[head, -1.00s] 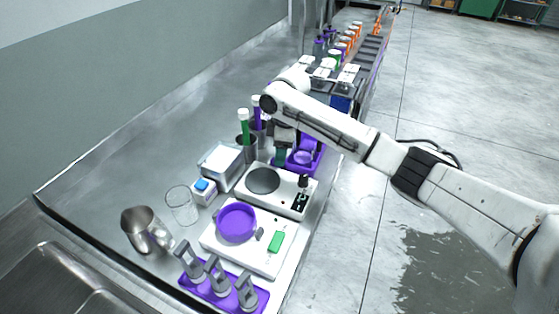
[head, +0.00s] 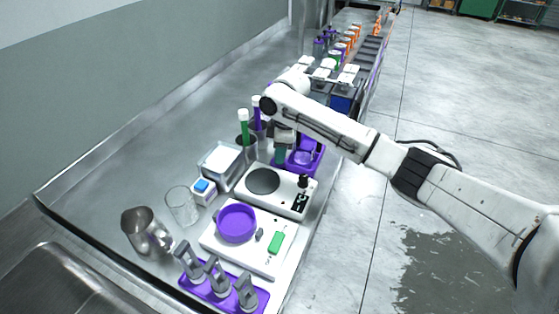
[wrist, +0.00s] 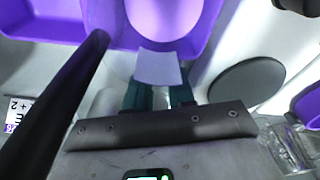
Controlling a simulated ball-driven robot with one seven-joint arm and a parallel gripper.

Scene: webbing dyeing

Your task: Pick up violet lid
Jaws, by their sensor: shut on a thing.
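The violet lid (wrist: 165,18) is a round, pale violet disc in the wrist view, with a pale tab (wrist: 158,68) toward me. In the head view the lid (head: 303,158) lies in a violet tray (head: 319,144). The tray also shows in the wrist view (wrist: 60,24). My gripper (wrist: 159,94) has teal fingers and is shut on the lid at its tab. In the head view my gripper (head: 281,156) is at the tray's left side, partly hidden by my arm. I cannot tell whether the lid is clear of the tray floor.
A white device with a grey disc (head: 263,181) stands in front of the tray. Nearer are a scale with a violet dish (head: 237,222) and a violet rack (head: 222,290). Tubes with green (head: 244,128) and violet (head: 257,112) liquid stand close left of my gripper.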

